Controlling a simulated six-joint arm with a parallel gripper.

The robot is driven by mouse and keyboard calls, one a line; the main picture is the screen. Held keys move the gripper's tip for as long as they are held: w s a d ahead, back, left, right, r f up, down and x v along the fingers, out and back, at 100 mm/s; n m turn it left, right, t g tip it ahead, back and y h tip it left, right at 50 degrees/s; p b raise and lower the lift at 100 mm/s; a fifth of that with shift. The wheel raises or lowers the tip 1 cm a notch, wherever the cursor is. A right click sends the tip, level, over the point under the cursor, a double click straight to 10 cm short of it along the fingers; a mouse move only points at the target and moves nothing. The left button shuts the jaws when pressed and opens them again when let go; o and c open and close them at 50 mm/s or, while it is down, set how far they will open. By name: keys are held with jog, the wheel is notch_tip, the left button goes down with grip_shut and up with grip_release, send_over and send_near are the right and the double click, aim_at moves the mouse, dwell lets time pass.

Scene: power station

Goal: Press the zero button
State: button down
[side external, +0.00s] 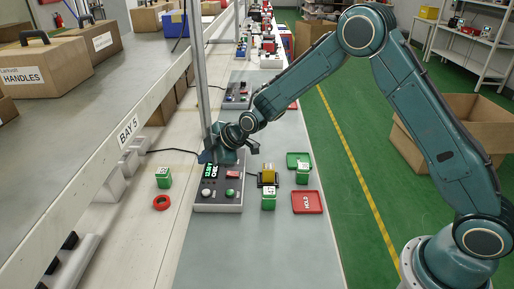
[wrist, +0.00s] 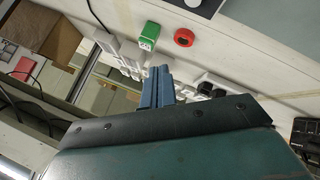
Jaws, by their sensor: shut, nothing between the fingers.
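A dark control box (side external: 218,207) with a light-grey face lies on the bench. It carries a display with green characters (side external: 210,171), a red rectangular button (side external: 232,174), a white round button (side external: 206,193) and a green round button (side external: 230,192). I cannot read which one is zero. My gripper (side external: 207,157) is over the far left end of the box and hides that part; contact cannot be judged. In the wrist view its blue fingers (wrist: 158,88) are together and empty. Only a corner of the box (wrist: 207,6) shows there, at the top edge.
A green block (side external: 163,178) and red ring (side external: 162,202) lie left of the box. Right of it are a yellow part (side external: 268,175), green blocks (side external: 268,199) (side external: 303,173) and a red tray (side external: 307,202). A metal post (side external: 203,70) rises close to my gripper. The near bench is clear.

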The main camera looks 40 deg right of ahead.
aim_at(210, 192)
jog(key=shift+w+a+f, duration=0.1)
jog(key=shift+f, duration=0.2)
jog(key=shift+f, duration=0.15)
jog(key=shift+f, duration=4.2)
jog(key=shift+f, duration=0.9)
jog(key=shift+r, duration=0.1)
dwell(0.4)
jog(key=shift+r, duration=0.75)
jog(key=shift+r, duration=2.5)
